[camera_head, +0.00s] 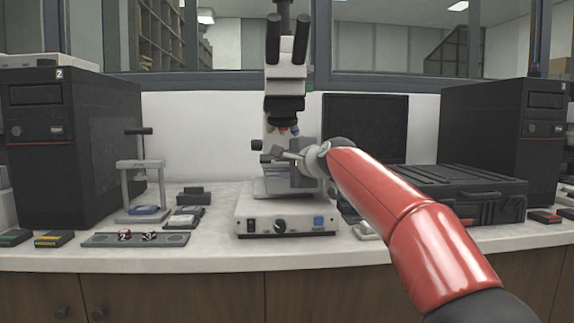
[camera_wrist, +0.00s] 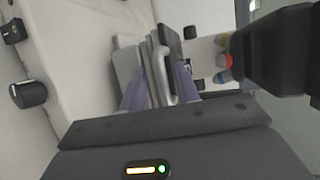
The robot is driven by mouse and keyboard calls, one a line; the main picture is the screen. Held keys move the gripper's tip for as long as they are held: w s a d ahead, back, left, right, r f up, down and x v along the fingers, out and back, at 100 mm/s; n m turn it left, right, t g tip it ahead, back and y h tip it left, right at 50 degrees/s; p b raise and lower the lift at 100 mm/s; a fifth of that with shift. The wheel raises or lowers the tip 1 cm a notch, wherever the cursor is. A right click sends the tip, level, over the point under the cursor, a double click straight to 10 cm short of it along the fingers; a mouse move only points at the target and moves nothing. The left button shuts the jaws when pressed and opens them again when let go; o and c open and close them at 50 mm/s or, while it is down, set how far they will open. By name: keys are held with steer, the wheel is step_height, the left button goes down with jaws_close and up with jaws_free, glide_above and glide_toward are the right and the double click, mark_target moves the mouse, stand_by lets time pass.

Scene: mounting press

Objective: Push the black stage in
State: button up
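A microscope (camera_head: 285,75) stands at the middle of the bench. In the wrist view its dark, flat stage plate (camera_wrist: 172,45) shows nearly edge-on, beside the coloured objectives (camera_wrist: 224,60). My gripper (camera_head: 288,156) is at the microscope, level with the area under the objectives; my arm hides part of this in the head view. In the wrist view the two purple-grey fingers (camera_wrist: 162,90) are spread apart, with grey parts of the stage area between or just beyond them. I cannot tell whether they touch the stage.
A small press (camera_head: 140,185) with a blue pad stands left of the microscope. A long grey tray (camera_head: 135,240) with small items lies before it. A black case (camera_head: 455,190), a dark monitor (camera_head: 365,125) and black computer towers (camera_head: 75,145) limit the sides and back.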

steer(key=shift+r, duration=0.15)
steer(key=b+v, duration=0.3)
steer(key=v, duration=0.5)
steer(key=s+a+f+n+g+h, duration=0.2)
steer(key=s+a+f+n, duration=0.2)
steer(key=s+f, duration=0.3)
steer(key=s+d+f+n+g+h, duration=0.1)
steer(key=s+d+f+n+g, duration=0.1)
steer(key=s+f, duration=0.8)
steer(key=s+d+f+n+g+h, duration=0.1)
steer(key=s+d+f+n, duration=0.3)
steer(key=s+f, duration=0.6)
steer(key=s+d+f+n+g+h, duration=0.2)
steer(key=s+d+f+n+g, duration=0.1)
steer(key=s+f, duration=0.7)
steer(key=shift+d+n+g, duration=0.2)
steer(key=shift+n+g, duration=0.2)
steer(key=shift+n, duration=0.3)
